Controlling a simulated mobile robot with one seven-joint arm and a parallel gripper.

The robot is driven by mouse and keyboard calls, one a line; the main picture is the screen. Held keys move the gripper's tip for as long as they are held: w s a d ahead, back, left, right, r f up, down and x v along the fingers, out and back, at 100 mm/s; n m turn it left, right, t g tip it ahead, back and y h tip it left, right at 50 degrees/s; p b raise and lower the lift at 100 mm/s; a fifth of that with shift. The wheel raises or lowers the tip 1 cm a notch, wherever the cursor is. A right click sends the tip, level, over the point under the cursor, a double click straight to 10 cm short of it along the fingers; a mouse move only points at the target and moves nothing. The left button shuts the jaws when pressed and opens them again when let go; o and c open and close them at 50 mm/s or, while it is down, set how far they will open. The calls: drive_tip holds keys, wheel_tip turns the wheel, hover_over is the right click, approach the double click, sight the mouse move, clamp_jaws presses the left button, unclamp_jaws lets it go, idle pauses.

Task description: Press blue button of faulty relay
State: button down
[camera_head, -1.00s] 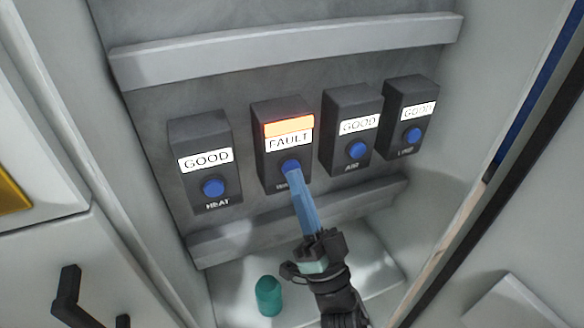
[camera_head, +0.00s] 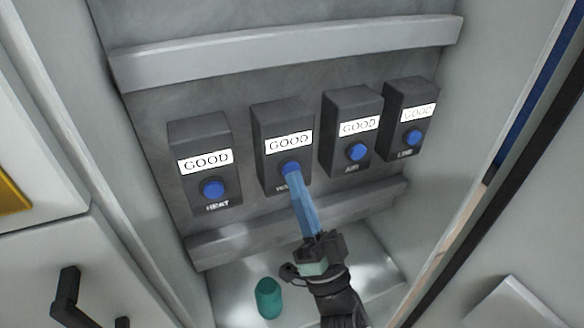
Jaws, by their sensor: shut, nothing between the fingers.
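Several dark relay boxes stand in a row in the cabinet, each with a blue button and a white label. The second relay (camera_head: 268,118) from the left reads GOOD and shows no orange light. Its blue button (camera_head: 290,167) is partly covered by the tip of my gripper (camera_head: 293,174), whose long blue fingers are shut and appear to touch it. The HEAT relay (camera_head: 200,138), the AIR relay (camera_head: 350,105) and the relay at the far right (camera_head: 410,92) also read GOOD. The lower lettering of the second relay is partly hidden.
Rails run above (camera_head: 280,52) and below (camera_head: 225,243) the relays. A teal cylinder (camera_head: 268,298) stands on the cabinet floor left of my arm. Cabinet walls close in on both sides. A dark handle (camera_head: 66,297) is at the lower left.

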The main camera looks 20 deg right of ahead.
drive_tip(key=shift+s, duration=0.6)
drive_tip(key=shift+s+d+p, duration=0.1)
drive_tip(key=shift+s+p, duration=1)
drive_tip(key=shift+s, duration=1.4)
